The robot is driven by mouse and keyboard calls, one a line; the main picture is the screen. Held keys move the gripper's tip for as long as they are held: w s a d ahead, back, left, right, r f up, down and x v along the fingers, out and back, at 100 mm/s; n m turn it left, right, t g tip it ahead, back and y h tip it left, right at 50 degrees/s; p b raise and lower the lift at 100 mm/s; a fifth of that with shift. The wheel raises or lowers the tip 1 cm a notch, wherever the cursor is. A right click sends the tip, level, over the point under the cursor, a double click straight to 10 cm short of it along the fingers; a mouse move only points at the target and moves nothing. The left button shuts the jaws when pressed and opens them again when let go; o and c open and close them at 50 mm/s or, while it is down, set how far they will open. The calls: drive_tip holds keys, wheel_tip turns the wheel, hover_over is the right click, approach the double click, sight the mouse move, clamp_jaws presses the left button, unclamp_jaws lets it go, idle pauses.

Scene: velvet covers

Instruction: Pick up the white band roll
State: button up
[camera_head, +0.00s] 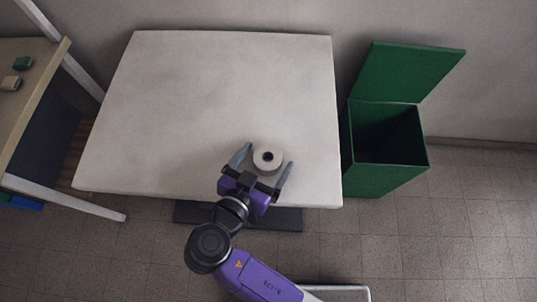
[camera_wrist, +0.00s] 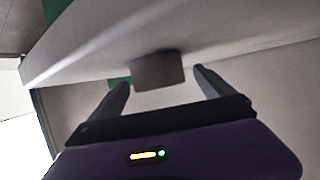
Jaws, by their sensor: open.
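The white band roll (camera_head: 262,164) is a short pale cylinder with a dark centre hole, lying flat near the front edge of the white table (camera_head: 200,90). In the wrist view the roll (camera_wrist: 160,73) shows as a grey shaded block, ahead of the fingers. My gripper (camera_head: 264,160) is open, with one grey finger on the left of the roll and one on the right. In the wrist view my gripper's fingers (camera_wrist: 163,83) stand apart with the roll between their lines. I cannot tell whether either finger touches the roll.
A green open bin (camera_head: 388,178) with its lid raised stands right of the table. At the left is a shelf or bench (camera_head: 28,78) with small green and beige blocks on it. The rest of the white tabletop is clear.

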sight(273, 150)
drive_tip(key=p+x, duration=0.1)
drive_tip(key=x, duration=0.3)
drive_tip(key=shift+w+d, duration=0.1)
drive_tip(key=c, duration=1.5)
drive_tip(key=shift+o, duration=0.2)
